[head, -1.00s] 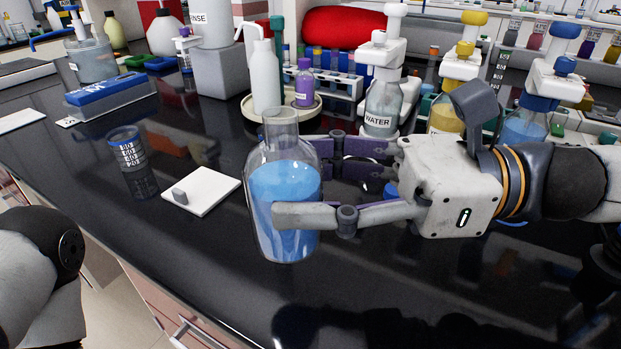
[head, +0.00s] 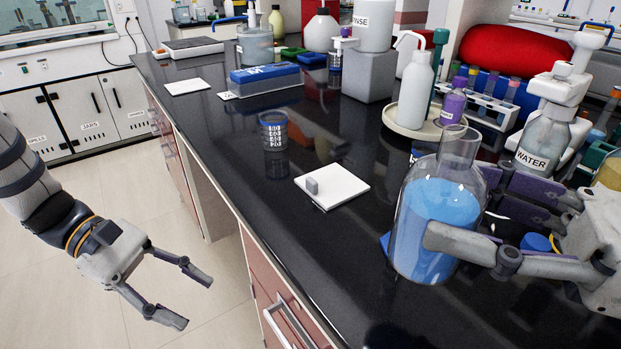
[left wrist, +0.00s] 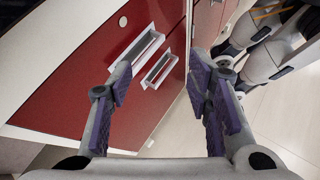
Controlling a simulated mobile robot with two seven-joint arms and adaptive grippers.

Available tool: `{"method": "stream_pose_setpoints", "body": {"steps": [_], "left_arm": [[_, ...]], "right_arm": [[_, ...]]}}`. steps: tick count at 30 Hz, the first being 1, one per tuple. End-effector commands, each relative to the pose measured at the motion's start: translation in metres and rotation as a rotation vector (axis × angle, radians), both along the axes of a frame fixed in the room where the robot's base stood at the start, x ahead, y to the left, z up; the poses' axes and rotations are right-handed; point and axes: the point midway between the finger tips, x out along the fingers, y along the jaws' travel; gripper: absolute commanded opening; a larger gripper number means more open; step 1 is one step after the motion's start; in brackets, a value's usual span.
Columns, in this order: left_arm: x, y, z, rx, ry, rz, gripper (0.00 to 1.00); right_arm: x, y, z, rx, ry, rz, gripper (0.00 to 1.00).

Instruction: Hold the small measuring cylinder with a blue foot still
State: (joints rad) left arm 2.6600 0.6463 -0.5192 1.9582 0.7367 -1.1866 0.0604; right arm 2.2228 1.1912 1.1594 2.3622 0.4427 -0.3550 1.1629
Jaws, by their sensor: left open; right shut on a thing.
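My right gripper (head: 456,212) is shut on a round glass flask (head: 436,225) of blue liquid, upright over the bench; I cannot tell whether its base touches. A small clear graduated vessel (head: 273,132) with a blue rim and white numbers stands on the bench, left of the white plate. I cannot tell whether it is the measuring cylinder; no blue foot shows on it. A blue edge (head: 385,243) shows beside the flask, mostly hidden. My left gripper (head: 198,304) is open and empty, off the bench's front edge. The left wrist view shows its open fingers (left wrist: 160,72) before red drawers.
A white plate (head: 345,190) with a small grey block lies near the middle. A blue-topped box (head: 265,76), a white bottle (head: 415,92), a tray (head: 412,127) and a WATER bottle (head: 545,140) stand behind. Dark bench top near the front edge is clear.

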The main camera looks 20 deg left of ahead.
Motion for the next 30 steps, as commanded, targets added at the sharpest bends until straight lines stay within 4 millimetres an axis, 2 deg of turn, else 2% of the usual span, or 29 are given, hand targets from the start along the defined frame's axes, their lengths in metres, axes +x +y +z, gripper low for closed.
{"method": "stream_pose_setpoints", "body": {"steps": [1, 4, 5, 6, 12, 15, 18, 21, 26, 30], "left_arm": [[0.014, 0.001, 0.022, -0.081, -0.041, 0.047, 0.46], [0.04, -0.005, 0.069, -0.268, -0.11, 0.12, 0.46], [0.048, -0.011, 0.082, -0.326, -0.12, 0.134, 0.46], [0.059, -0.025, 0.096, -0.393, -0.112, 0.138, 0.46], [0.088, -0.102, 0.124, -0.49, 0.013, 0.119, 0.46], [0.097, -0.131, 0.142, -0.515, 0.057, 0.121, 0.46], [0.101, -0.147, 0.156, -0.53, 0.082, 0.124, 0.46], [0.103, -0.154, 0.163, -0.535, 0.093, 0.127, 0.46], [0.104, -0.16, 0.164, -0.534, 0.095, 0.126, 0.46], [0.107, -0.185, 0.163, -0.534, 0.098, 0.121, 0.46]], "right_arm": [[0.0, 0.0, 0.0, 0.001, -0.001, 0.0, 0.1], [0.0, 0.0, 0.0, 0.001, 0.0, 0.0, 0.1], [0.0, 0.0, 0.0, 0.001, 0.0, 0.0, 0.1], [0.0, 0.0, 0.0, 0.001, 0.0, 0.0, 0.1], [0.0, 0.0, 0.0, 0.001, 0.0, 0.0, 0.1], [0.0, 0.0, 0.0, 0.001, -0.001, 0.0, 0.1], [0.0, 0.0, 0.0, 0.001, -0.001, 0.0, 0.1], [0.0, 0.0, 0.0, 0.001, -0.001, 0.0, 0.1], [0.0, 0.0, 0.0, 0.001, -0.001, 0.0, 0.1], [0.0, 0.0, 0.0, 0.001, -0.001, 0.0, 0.1]]}}
